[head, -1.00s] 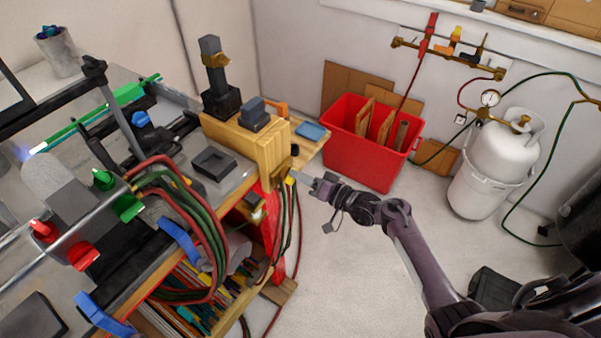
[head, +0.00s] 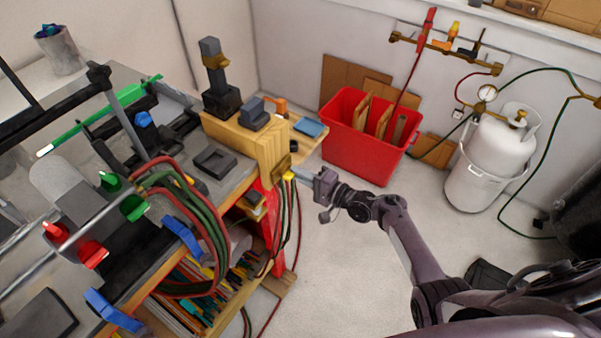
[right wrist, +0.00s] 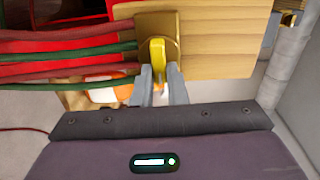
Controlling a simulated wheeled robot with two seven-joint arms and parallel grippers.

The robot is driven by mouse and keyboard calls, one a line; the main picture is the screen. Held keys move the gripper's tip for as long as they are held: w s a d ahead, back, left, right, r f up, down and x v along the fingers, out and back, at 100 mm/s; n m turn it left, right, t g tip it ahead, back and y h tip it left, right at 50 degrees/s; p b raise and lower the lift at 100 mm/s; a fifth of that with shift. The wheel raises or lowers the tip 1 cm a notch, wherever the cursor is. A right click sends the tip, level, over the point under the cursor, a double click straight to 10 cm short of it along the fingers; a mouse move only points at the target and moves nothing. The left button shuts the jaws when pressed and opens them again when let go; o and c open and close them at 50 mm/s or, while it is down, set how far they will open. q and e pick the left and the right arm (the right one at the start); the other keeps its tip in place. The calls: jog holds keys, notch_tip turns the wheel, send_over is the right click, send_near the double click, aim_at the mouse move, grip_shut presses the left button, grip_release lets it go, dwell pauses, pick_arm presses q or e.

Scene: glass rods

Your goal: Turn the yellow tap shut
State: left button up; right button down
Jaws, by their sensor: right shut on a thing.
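The yellow tap (right wrist: 158,54) sits on a brass plate (right wrist: 174,24) on the end of the wooden block. In the right wrist view its handle stands between the fingertips of my right gripper (right wrist: 160,76), which is shut on it. In the head view a bit of the yellow tap (head: 289,176) shows at the bench end, with my right gripper (head: 296,175) reaching it from the right. The fingers hide part of the tap. My left gripper is not in view.
Red and green hoses (head: 205,220) hang beside the tap. A red bin (head: 365,160) stands on the floor behind my right arm. A white gas cylinder (head: 495,150) is at the right. The floor between is mostly clear.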

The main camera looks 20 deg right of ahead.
dwell(0.4)
jog(key=c, duration=1.4)
grip_release()
jog(key=shift+c, duration=0.2)
jog(key=b+v, duration=0.1)
jog(key=v, duration=0.6)
jog(key=shift+s+d, duration=0.3)
